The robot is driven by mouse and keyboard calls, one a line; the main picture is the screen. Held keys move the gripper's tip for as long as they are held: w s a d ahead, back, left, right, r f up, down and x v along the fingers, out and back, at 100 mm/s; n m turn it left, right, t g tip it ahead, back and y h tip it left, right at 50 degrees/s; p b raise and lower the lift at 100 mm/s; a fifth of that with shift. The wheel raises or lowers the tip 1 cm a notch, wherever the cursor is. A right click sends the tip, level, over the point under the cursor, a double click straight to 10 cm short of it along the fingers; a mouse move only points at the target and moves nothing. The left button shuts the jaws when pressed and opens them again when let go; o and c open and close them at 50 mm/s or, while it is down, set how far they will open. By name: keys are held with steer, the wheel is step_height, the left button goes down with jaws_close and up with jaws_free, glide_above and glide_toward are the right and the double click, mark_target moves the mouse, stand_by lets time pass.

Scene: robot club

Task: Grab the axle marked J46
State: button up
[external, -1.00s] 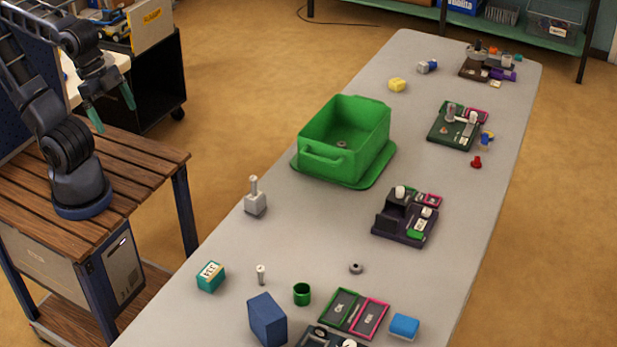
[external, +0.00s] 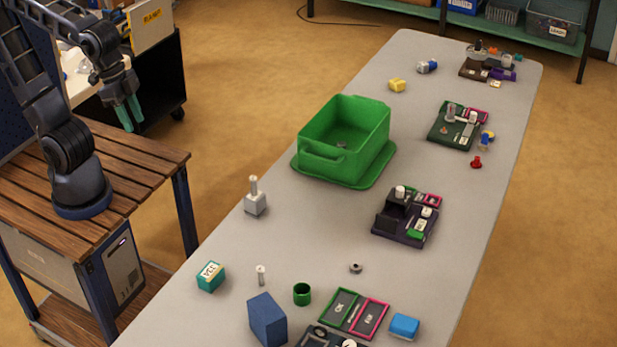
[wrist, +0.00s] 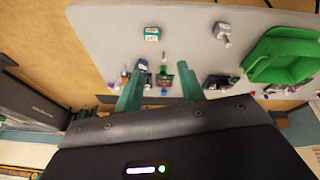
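No marking J46 is legible in either view. A small pale upright axle (external: 261,275) stands on the table near its left edge, beside a teal box with a white label. Another pale axle-like rod (external: 254,187) stands upright in a grey block (external: 256,205) farther back. That grey block also shows in the wrist view (wrist: 221,30). My gripper (external: 130,117) hangs in the air left of the table, above the far side of the wooden stand. Its green fingers are apart and empty in the wrist view (wrist: 160,90).
The grey table (external: 210,315) carries a green bin (external: 327,166), the teal box (external: 210,282), a blue block (external: 267,321), a green cup (external: 302,295) and several dark fixtures along its right side. A small dark ring (external: 356,268) lies in the open middle front.

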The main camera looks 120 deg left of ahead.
steer(key=w+f+n+g, duration=0.1)
steer(key=w+f+n, duration=0.3)
steer(key=w, duration=0.6)
steer(key=n+g, duration=0.3)
steer(key=n, duration=1)
glide_above(260, 268)
steer(key=f, duration=2.5)
steer(key=shift+w+a+f, duration=0.1)
steer(key=shift+w+f, duration=0.1)
steer(key=shift+n, duration=0.3)
step_height(260, 268, down, 6)
steer(key=shift+r, duration=0.1)
steer(key=shift+s+f, duration=0.15)
steer(key=shift+f, duration=2.55)
jaws_close()
